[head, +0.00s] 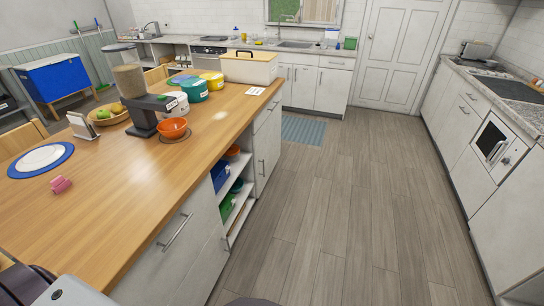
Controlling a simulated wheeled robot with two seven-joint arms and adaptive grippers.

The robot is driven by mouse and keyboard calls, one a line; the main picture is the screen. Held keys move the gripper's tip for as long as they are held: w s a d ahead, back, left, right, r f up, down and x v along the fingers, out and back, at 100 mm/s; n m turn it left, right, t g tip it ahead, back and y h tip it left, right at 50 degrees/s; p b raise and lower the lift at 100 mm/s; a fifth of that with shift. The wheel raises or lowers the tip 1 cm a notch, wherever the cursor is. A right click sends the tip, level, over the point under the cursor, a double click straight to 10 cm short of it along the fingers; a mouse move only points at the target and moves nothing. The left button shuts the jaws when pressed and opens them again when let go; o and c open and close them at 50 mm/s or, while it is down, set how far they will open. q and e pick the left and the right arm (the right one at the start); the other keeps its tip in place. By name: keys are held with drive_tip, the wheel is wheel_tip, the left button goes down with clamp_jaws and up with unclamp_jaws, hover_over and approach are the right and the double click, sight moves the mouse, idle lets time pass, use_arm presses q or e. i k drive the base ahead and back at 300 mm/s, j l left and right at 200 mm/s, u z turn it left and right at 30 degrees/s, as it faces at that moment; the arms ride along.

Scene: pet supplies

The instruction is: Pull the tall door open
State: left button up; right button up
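A tall white panelled door (400,50) stands in the back wall, right of the sink counter. It looks shut, with a small knob at its left edge. Lower cabinet doors with bar handles show in the wooden-topped island, including a front one (175,245) near me and a narrower white one (266,145) farther along. These also look shut. Neither of my grippers shows; only grey and dark parts of my own body show at the bottom edge.
The wooden island top (110,215) fills the left, with a food dispenser (130,85), an orange bowl (173,128), tubs and a white bin (249,67). Open shelves (236,205) face the aisle. The plank floor (350,200) is clear up to the right counter (500,85). A blue mat (303,131) lies by the sink.

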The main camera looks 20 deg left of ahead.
sight(266, 141)
drive_tip(key=i+u, duration=0.1)
drive_tip(key=i, duration=0.65)
drive_tip(key=i+l+u, duration=0.1)
drive_tip(key=i, duration=0.6)
